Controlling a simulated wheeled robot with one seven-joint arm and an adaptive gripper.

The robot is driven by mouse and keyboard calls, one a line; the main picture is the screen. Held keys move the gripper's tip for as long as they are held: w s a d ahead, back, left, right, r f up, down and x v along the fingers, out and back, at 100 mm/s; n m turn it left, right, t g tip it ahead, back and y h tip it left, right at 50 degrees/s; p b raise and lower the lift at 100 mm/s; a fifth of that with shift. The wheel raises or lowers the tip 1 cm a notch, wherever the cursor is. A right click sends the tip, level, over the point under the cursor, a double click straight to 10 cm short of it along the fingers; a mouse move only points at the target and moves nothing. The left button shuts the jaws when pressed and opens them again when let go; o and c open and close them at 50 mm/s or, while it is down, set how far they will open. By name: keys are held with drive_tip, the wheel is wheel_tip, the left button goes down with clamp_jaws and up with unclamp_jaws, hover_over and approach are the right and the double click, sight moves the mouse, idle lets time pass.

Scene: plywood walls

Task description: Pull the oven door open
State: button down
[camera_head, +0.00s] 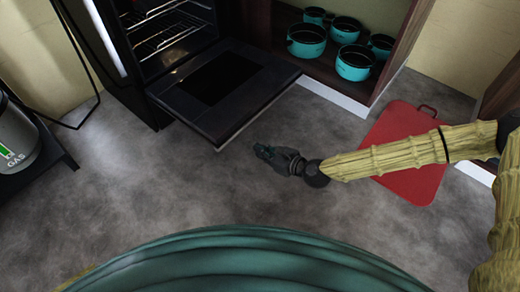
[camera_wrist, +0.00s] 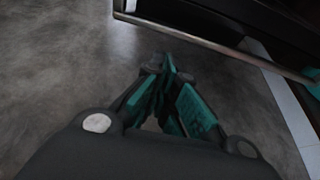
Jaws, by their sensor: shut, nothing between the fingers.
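The black oven (camera_head: 165,35) stands at the upper left in the head view, with wire racks showing inside. Its door (camera_head: 262,92) is folded down and lies about flat, with a dark glass panel in it. In the wrist view the door's edge and a metal bar (camera_wrist: 215,45) cross the top right. My gripper (camera_head: 262,150) is in front of the door, apart from it, over the grey floor. In the wrist view my gripper (camera_wrist: 165,68) has its teal fingers together with nothing between them.
A cabinet at the upper right holds several teal pots (camera_head: 355,62). A red board (camera_head: 405,150) lies on the floor beneath my arm. A gas canister (camera_head: 15,135) stands at the left. The grey floor before the oven is clear.

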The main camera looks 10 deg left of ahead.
sight(236, 135)
drive_tip(key=b+x, duration=0.4)
drive_tip(key=x, duration=0.4)
drive_tip(key=shift+w+a+r+b, duration=0.1)
drive_tip(key=shift+r+b, duration=0.7)
drive_tip(key=shift+r, duration=1.15)
drive_tip(key=shift+r, duration=0.1)
